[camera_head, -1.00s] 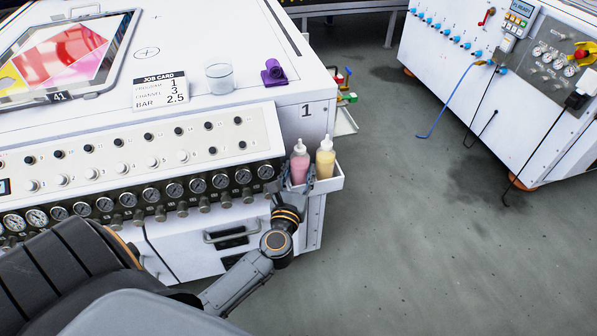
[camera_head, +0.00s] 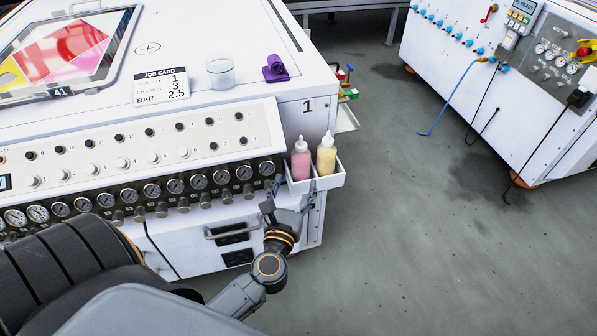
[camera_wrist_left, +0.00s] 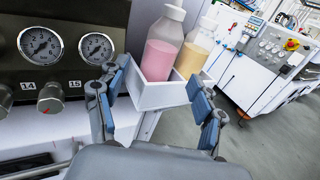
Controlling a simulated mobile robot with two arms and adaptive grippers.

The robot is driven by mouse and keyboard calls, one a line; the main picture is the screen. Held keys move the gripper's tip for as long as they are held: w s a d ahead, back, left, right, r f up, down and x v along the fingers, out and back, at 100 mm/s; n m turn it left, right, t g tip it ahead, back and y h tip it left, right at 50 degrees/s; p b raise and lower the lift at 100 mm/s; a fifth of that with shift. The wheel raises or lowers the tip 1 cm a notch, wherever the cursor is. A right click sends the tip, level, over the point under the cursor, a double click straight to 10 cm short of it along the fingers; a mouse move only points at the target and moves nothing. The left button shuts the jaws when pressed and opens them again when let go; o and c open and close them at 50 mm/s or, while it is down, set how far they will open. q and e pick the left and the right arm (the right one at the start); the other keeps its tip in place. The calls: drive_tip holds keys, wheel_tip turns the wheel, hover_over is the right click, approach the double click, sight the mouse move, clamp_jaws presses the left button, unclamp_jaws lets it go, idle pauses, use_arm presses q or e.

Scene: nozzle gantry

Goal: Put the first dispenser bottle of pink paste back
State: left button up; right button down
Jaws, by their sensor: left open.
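The dispenser bottle of pink paste (camera_head: 300,160) stands upright in a small white tray (camera_head: 320,182) on the corner of the machine. In the left wrist view the pink bottle (camera_wrist_left: 161,45) stands behind the tray's front wall, and its lower end is hidden there. A yellow-paste bottle (camera_head: 326,155) stands right beside it in the same tray. My left gripper (camera_head: 291,190) is open and empty in front of the tray. In the left wrist view its fingers (camera_wrist_left: 157,97) are spread wide, apart from the pink bottle. My right gripper is not in view.
Left of the tray runs a row of pressure gauges (camera_head: 175,186) with knobs. A drawer handle (camera_head: 232,229) sticks out below. A glass beaker (camera_head: 221,72) and a purple part (camera_head: 275,69) stand on the machine top. Open floor (camera_head: 420,230) lies to the right.

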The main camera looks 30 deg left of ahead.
use_arm(q)
drive_tip(key=v, duration=0.5)
drive_tip(key=d+f+m+g+h, duration=0.1)
drive_tip(key=d+f+m+h, duration=0.45)
drive_tip(key=m, duration=0.75)
drive_tip(key=d+f+m+g+h, duration=0.2)
drive_tip(key=d+m+h, duration=0.5)
drive_tip(key=d+m, duration=0.45)
drive_tip(key=s+f+m+g, duration=0.55)
drive_tip(key=f+m, duration=0.35)
drive_tip(key=m, duration=0.2)
drive_tip(key=s+a+f+m+g+y, duration=0.5)
drive_tip(key=s+a+f+m, duration=0.2)
drive_tip(key=s+a+f, duration=0.1)
drive_tip(key=shift+s+a+b, duration=0.3)
drive_tip(key=shift+s+a, duration=0.1)
drive_tip(key=shift+a, duration=0.1)
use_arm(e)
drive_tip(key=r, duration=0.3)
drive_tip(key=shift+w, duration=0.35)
use_arm(q)
drive_tip(key=shift+y, duration=0.25)
